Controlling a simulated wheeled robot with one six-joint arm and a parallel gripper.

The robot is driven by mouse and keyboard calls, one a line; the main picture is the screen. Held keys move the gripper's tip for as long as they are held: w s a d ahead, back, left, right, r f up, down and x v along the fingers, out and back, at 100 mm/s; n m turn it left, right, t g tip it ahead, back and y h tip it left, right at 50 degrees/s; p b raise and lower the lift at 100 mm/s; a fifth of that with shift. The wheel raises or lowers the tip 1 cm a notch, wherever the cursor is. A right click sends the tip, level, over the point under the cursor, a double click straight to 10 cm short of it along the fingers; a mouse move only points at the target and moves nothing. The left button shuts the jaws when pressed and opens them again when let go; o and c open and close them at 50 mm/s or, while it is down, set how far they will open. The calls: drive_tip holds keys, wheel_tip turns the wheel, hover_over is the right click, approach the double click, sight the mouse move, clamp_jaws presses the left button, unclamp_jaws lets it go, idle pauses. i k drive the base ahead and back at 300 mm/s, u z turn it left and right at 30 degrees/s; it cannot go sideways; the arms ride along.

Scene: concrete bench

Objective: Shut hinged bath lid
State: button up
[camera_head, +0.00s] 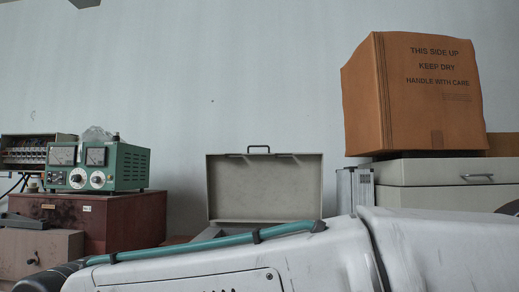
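The bath lid (265,188) is a pale grey-beige rectangular panel with a raised rim. It stands open and roughly upright near the middle of the view, with a dark handle (258,148) on its top edge. The bath body below it is mostly hidden behind my arm; the hinge cannot be made out. My white arm (310,262), with a teal hose along it, crosses the bottom of the view in front of the bath. My gripper is not in view.
A green meter box (125,167) sits on a dark red wooden box (112,222) at left. A grey drawer box (40,255) stands in front. At right, a cardboard box (425,95) rests on a pale cabinet (440,172); a silver case (354,188) stands beside the lid.

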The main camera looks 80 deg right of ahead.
sight(281, 187)
drive_tip(key=z, duration=0.6)
drive_tip(key=i, duration=0.8)
drive_tip(key=z, duration=0.8)
